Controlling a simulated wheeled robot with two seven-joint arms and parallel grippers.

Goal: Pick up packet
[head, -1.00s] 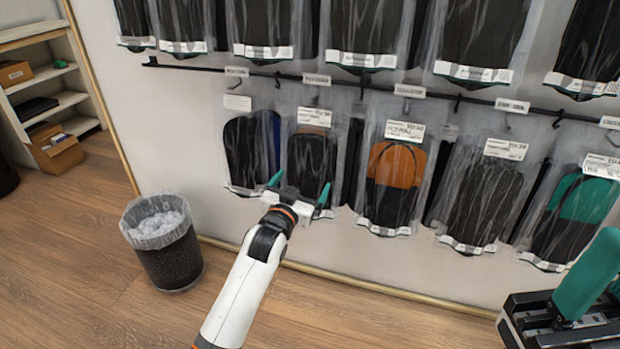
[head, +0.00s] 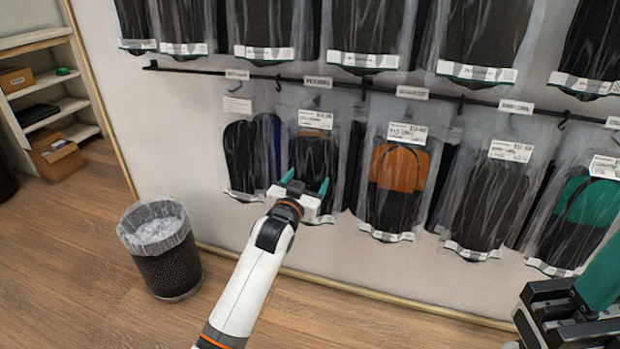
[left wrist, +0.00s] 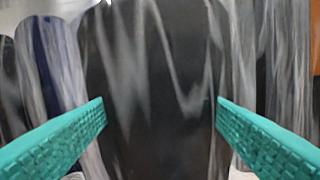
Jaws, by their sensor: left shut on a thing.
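A dark packet (head: 318,148) in clear plastic with a white label hangs on the lower rail, second from the left. My left gripper (head: 306,182) is at the packet's lower part, one teal finger on each side, shut on it. In the left wrist view, the black packet (left wrist: 155,95) fills the middle between the two teal fingers. The packet's lower edge is partly hidden by the gripper in the head view. My right gripper (head: 598,285) is cut off at the lower right; its opening cannot be made out.
Other packets hang close on both sides, including an orange and black one (head: 398,175) and a green and black one (head: 580,215). A wire bin (head: 165,260) stands on the floor at left, near shelves (head: 60,105). Open floor lies in front.

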